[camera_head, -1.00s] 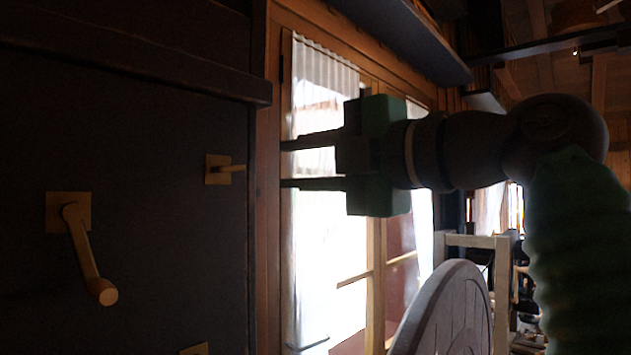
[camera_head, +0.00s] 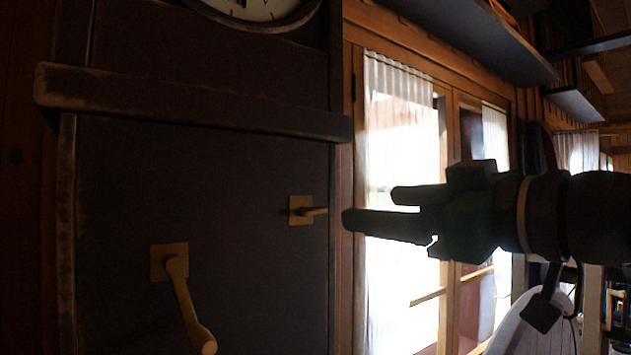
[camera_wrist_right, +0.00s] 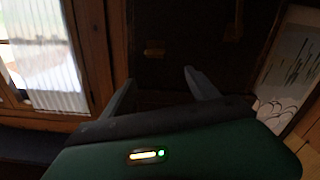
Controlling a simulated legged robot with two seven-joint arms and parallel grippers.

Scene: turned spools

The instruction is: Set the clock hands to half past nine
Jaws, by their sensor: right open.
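The clock's white face (camera_head: 262,8) shows only its lower edge at the top of the head view; most of it is cut off and I cannot read the hands. Below it, the dark case (camera_head: 115,210) carries two brass cranks. The larger crank (camera_head: 188,300) hangs down to the right from its square plate. The smaller crank (camera_head: 312,211) points right. My right gripper (camera_head: 370,208) is open and empty, its fingers pointing left, just right of the smaller crank in the picture. In the wrist view, its fingers (camera_wrist_right: 163,88) are apart below a dim brass plate (camera_wrist_right: 154,48). My left gripper is not in view.
A dark ledge (camera_head: 190,112) juts from the case below the face. A bright curtained window (camera_head: 400,150) lies behind my right gripper. A pale round-topped object (camera_head: 530,330) stands at the lower right. A framed picture (camera_wrist_right: 293,65) shows in the wrist view.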

